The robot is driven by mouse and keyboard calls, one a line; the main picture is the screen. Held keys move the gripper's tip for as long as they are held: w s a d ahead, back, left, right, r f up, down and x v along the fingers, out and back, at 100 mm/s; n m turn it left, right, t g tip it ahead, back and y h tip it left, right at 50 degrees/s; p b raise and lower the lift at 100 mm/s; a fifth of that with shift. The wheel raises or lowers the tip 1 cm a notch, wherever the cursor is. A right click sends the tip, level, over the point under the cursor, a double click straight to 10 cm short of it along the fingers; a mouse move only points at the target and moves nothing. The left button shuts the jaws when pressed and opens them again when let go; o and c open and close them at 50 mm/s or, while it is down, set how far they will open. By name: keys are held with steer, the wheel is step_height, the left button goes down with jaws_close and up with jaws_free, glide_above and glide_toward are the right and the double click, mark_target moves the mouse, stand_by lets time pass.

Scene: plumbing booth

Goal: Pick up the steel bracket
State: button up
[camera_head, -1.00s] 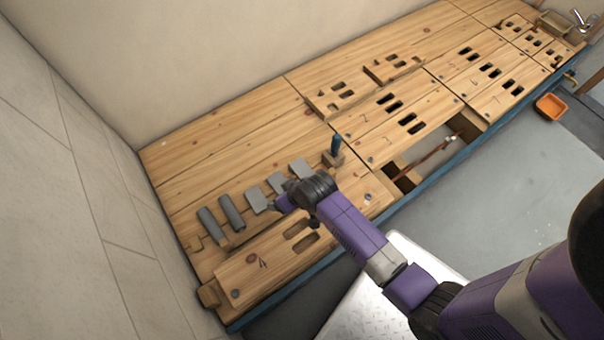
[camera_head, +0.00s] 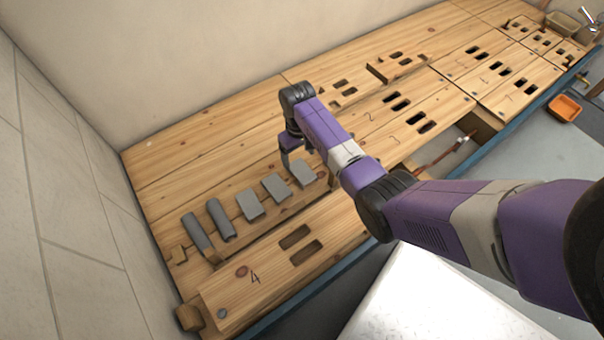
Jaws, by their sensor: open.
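Several grey pieces lie in a row on the wooden bench (camera_head: 170,160). Two are rounded, a left one (camera_head: 197,233) and a right one (camera_head: 221,220). Three are flat and blocky: a left block (camera_head: 251,205), a middle block (camera_head: 276,187) and a right block (camera_head: 303,172). I cannot tell which of them is the steel bracket. My gripper (camera_head: 285,168) is open and points down close to the right block, at its upper left. The fingers are small and dark, and I cannot tell whether they touch the block. My arm hides the bench to the right of it.
A raised board marked 4 (camera_head: 255,278) with two slots lies in front of the row. More slotted boards (camera_head: 395,125) cover the bench to the right. An orange bin (camera_head: 565,107) stands on the floor at far right. A wall (camera_head: 120,60) rises behind the bench.

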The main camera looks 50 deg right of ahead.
mark_target(298, 167)
step_height(298, 167, down, 5)
steer(key=b, duration=0.3)
steer(key=shift+a+f+b, duration=0.1)
steer(key=shift+b, duration=0.25)
steer(key=c, duration=1.6)
